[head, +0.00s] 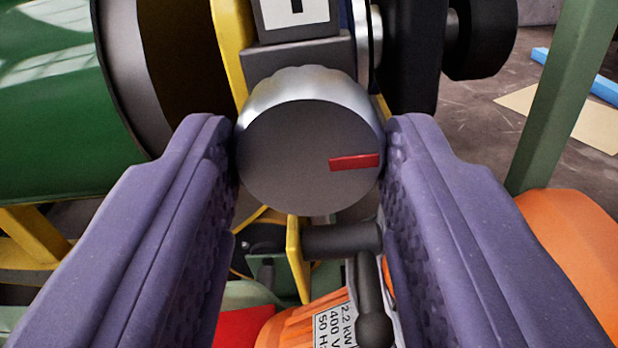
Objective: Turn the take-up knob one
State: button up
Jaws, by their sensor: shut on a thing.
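The take-up knob (295,150) is a round grey metal knob with a scalloped rim, in the middle of the head view. A red mark (354,161) on its face points to the right and very slightly up. My gripper (310,155) has two purple textured fingers, one on each side of the knob. The fingers are shut on the knob at its left and right edges. A grey block with a white label (295,12) stands just above and behind the knob; its black sign is cut off by the top edge.
A large green drum (45,100) is at the left beside a yellow frame (235,45). Black round parts (480,40) are at the upper right. A green post (565,95) stands at the right. An orange motor with a rating plate (335,322) is below.

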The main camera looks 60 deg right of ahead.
jog(key=o, duration=1.1)
jog(key=shift+c, duration=0.2)
jog(key=p+v, duration=0.1)
jog(key=v, duration=0.7)
jog(key=shift+p, duration=0.3)
